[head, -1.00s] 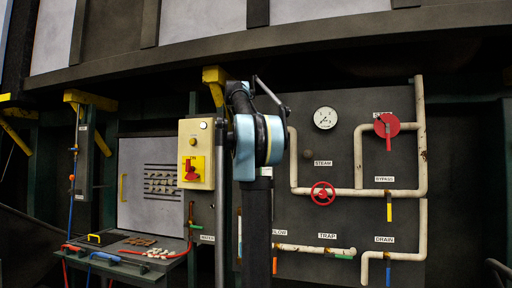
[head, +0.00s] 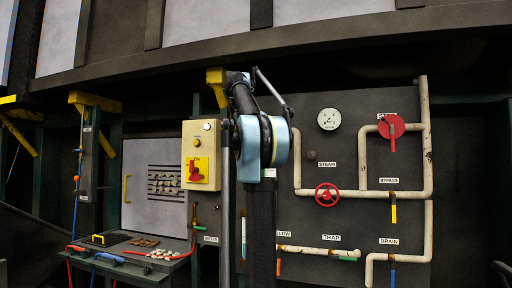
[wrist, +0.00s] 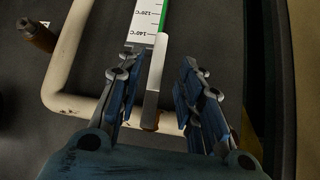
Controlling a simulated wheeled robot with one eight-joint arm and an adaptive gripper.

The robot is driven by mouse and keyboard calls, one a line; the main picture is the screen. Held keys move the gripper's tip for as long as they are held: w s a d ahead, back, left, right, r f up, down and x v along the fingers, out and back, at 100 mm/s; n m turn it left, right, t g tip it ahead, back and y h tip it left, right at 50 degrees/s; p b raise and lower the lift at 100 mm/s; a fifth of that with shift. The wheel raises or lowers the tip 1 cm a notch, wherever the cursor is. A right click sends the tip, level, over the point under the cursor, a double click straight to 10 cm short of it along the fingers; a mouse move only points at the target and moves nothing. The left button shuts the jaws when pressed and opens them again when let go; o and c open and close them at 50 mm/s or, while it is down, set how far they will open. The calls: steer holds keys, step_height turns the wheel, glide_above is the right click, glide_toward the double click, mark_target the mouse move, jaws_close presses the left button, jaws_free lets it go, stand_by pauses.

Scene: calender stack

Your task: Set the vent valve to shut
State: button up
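No label reading VENT is legible in the head view. A red disc (head: 391,127) with a red lever hanging straight down sits on the upper right pipe; it largely covers the label behind it. In the wrist view my gripper (wrist: 158,72) is open, its two blue fingers apart. A pale flat bar (wrist: 155,75) lies between the fingers in the picture; I cannot tell whether it is a valve handle or how far away it is. My gripper is hidden in the head view.
A red handwheel (head: 327,195), yellow bypass lever (head: 393,213) and blue drain lever (head: 392,275) are on the pipe panel. A gauge (head: 329,119) is above. A temperature scale (wrist: 147,22) and a curved white pipe (wrist: 57,75) lie near my gripper.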

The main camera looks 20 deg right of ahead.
steer(key=v, duration=0.7)
steer(key=shift+a+r, duration=0.15)
steer(key=s+a+f+n+g+y, duration=0.1)
steer(key=s+a+f+n+y, duration=0.1)
steer(key=s+f, duration=1.1)
steer(key=s+a+f+n+g+y, duration=0.1)
steer(key=s+a+f+n, duration=0.3)
steer(key=s+f, duration=0.9)
steer(key=s+a+f+n+g+y, duration=0.2)
steer(key=s+a+f, duration=0.5)
steer(key=f, duration=3.4)
steer(key=s+n+y, duration=0.1)
steer(key=s, duration=0.5)
steer(key=shift+f+n+y, duration=0.3)
steer(key=shift+w, duration=0.1)
steer(key=shift+w+f, duration=0.2)
steer(key=shift+w, duration=0.25)
